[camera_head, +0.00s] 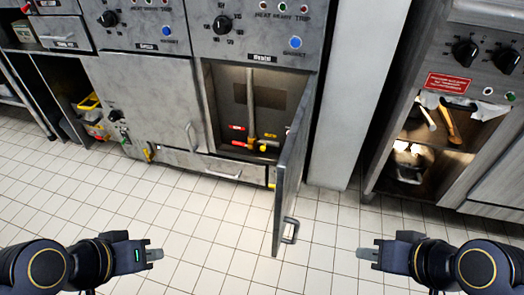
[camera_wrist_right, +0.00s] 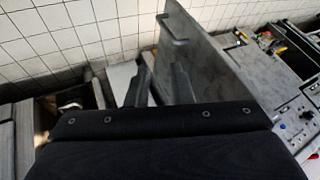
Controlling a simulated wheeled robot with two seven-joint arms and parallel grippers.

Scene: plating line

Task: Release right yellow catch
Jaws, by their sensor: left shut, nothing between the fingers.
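A small yellow piece (camera_head: 271,176), which looks like the right catch, shows at the right end of the low drawer panel (camera_head: 225,167), partly hidden by the open cabinet door (camera_head: 288,180). Another yellow catch (camera_head: 148,152) is at the panel's left end. My left gripper (camera_head: 155,254) is shut and empty over the floor, well in front of the cabinets. My right gripper (camera_head: 367,254) is empty over the floor, right of the open door. Its two fingers stand apart in the right wrist view (camera_wrist_right: 158,85), where the door (camera_wrist_right: 215,65) also shows.
The open door juts out toward me, with its handle (camera_head: 290,230) near its end. Inside the open compartment are a pipe (camera_head: 251,105) and red and yellow valve handles (camera_head: 263,148). An oven-like unit (camera_head: 440,135) stands at right. The tiled floor (camera_head: 200,215) is clear.

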